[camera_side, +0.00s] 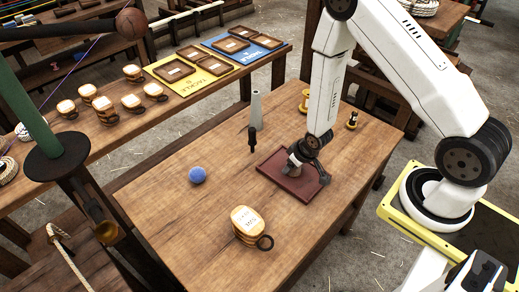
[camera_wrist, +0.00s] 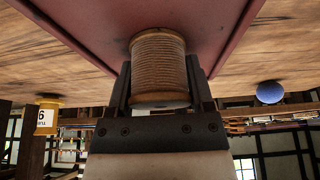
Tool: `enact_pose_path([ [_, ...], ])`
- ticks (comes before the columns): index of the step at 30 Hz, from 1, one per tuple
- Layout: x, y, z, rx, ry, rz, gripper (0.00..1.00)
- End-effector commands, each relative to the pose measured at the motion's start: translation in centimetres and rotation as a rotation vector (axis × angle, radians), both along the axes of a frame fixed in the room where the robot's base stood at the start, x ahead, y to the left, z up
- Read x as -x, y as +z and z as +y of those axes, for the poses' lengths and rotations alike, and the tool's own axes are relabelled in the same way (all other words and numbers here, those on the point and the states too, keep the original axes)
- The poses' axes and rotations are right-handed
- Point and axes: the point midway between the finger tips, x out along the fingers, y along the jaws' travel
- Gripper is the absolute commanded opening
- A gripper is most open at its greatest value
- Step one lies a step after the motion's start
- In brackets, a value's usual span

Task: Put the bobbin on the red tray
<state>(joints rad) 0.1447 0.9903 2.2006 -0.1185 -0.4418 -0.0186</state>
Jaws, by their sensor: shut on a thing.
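The bobbin (camera_wrist: 158,66), wound with tan thread, is between the two fingers of my gripper (camera_side: 294,166). In the wrist view its far end is against the red tray (camera_wrist: 85,18), but I cannot tell whether it touches the tray. The dark red tray (camera_side: 290,189) lies flat on the wooden table in the side view. My gripper is low over the tray's middle and hides most of the bobbin there.
A blue ball (camera_side: 197,175) and a banded, tagged container with a ring handle (camera_side: 249,224) are on the table left of the tray.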

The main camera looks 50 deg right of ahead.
Motion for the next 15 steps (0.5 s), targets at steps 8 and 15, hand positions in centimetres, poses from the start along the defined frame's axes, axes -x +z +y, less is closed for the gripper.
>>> enact_pose_path([
  [8,0.01,-0.01,0.00,0.000,0.000,0.000,1.00],
  [15,0.00,0.21,0.00,0.000,0.000,0.000,1.00],
])
